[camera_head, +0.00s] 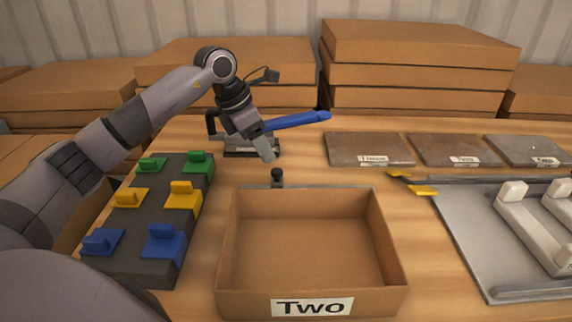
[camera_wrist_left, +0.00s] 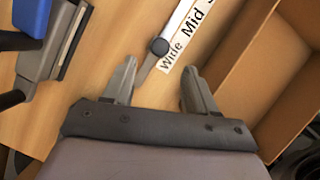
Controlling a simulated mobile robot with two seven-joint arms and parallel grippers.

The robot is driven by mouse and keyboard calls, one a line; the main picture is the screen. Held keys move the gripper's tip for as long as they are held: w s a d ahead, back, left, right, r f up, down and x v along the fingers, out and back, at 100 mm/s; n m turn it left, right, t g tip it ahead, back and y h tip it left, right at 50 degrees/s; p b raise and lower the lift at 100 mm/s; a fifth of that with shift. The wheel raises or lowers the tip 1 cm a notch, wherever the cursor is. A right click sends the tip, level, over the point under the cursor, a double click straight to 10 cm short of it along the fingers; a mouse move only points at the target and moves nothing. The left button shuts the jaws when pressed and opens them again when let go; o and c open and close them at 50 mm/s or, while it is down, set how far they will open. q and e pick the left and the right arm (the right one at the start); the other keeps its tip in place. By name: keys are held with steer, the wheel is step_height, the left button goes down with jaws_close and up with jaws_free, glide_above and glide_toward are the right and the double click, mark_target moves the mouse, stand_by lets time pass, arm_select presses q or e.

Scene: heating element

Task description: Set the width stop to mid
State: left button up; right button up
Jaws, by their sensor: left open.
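The width stop's black knob (camera_head: 277,175) stands on a thin rail just behind the open cardboard box. In the left wrist view the round dark knob (camera_wrist_left: 158,46) sits beside the word "Wide" on a white label strip (camera_wrist_left: 187,38). "Mid" is printed farther up the strip, and a third word is cut off at the picture's edge. My left gripper (camera_head: 268,152) is above and slightly left of the knob, pointing down. In the wrist view its fingers (camera_wrist_left: 160,84) are apart and empty, with the knob ahead of them and not between them. My right gripper is not in view.
The cardboard box (camera_head: 310,305) marked "Two" stands in front of the stop. A tool with a blue lever (camera_head: 300,119) is behind my left gripper. A dark block with coloured pieces (camera_head: 143,222) is at left. A grey metal tray (camera_head: 478,243) lies at right.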

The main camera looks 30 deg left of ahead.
mark_target(276, 171)
arm_select(q)
steer(key=x, duration=0.7)
steer(key=shift+d, duration=0.1)
steer(key=shift+c, duration=0.3)
